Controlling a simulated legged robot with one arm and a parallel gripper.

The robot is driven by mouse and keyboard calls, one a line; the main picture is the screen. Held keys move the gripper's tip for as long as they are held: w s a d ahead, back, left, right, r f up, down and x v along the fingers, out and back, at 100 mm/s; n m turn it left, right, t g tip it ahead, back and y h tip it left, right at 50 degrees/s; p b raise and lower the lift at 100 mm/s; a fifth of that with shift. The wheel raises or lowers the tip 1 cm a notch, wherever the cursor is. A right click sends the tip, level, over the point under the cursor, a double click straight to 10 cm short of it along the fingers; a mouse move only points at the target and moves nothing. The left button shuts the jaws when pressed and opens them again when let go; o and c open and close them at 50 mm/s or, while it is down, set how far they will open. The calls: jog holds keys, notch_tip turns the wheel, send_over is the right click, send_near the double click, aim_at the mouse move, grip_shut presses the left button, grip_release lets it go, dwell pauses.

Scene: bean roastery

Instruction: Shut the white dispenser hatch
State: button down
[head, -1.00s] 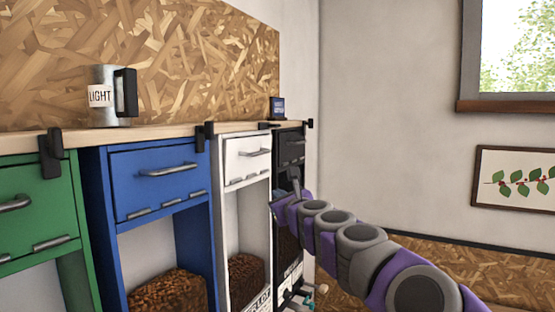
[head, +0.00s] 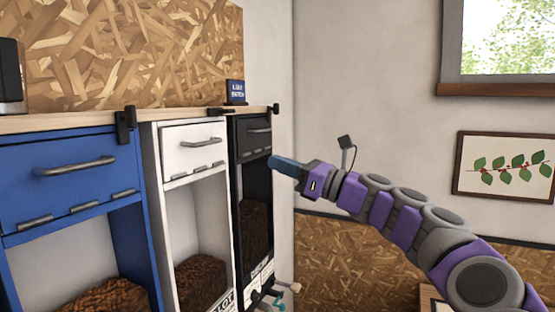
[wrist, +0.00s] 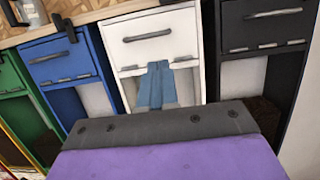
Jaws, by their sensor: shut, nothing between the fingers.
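The white dispenser hatch (head: 193,148) has a grey bar handle near its top and hinges along its lower edge. It stands upright and looks flush with its frame; I cannot tell whether a thin gap remains. It also shows in the wrist view (wrist: 152,45). A dark latch (head: 220,111) lies flat on the counter edge near its upper right corner. My gripper (head: 272,160) has blue fingers, shut and empty. In the head view it is right of the hatch, across the black dispenser's front. In the wrist view its fingertips (wrist: 159,66) overlap the hatch's lower edge.
The blue dispenser (head: 70,170) is left of the white one, the black dispenser (head: 252,135) right. Beans show in open bays below. A small dark sign (head: 235,92) stands on the wooden counter. Small levers (head: 275,295) stick out low near the black dispenser. Space right of the dispensers is open.

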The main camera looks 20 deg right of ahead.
send_near(216, 140)
jog(key=a, duration=0.4)
jog(key=w, duration=0.1)
jog(key=w+d, duration=0.1)
jog(key=w+r, duration=0.1)
jog(key=w, duration=0.1)
jog(key=shift+w+d, duration=0.1)
jog(key=shift+d, duration=0.25)
jog(key=a, duration=0.1)
jog(key=a+p, duration=0.1)
jog(key=a, duration=0.1)
jog(key=shift+w+a+r, duration=0.1)
jog(key=shift+a+r, duration=0.1)
jog(key=shift+r, duration=0.15)
jog(key=p, duration=0.3)
jog(key=shift+w+d+r+g+h, duration=0.25)
jog(key=shift+d+g+h, duration=0.05)
jog(key=shift+d, duration=0.1)
jog(key=shift+r+p, duration=0.1)
jog(key=shift+p, duration=0.4)
jog(key=h+p, duration=0.1)
jog(key=p, duration=0.2)
jog(key=shift+a+r+g, duration=0.15)
jog(key=shift+a+g, duration=0.2)
jog(key=shift+g, duration=0.05)
jog(key=shift+p, duration=0.45)
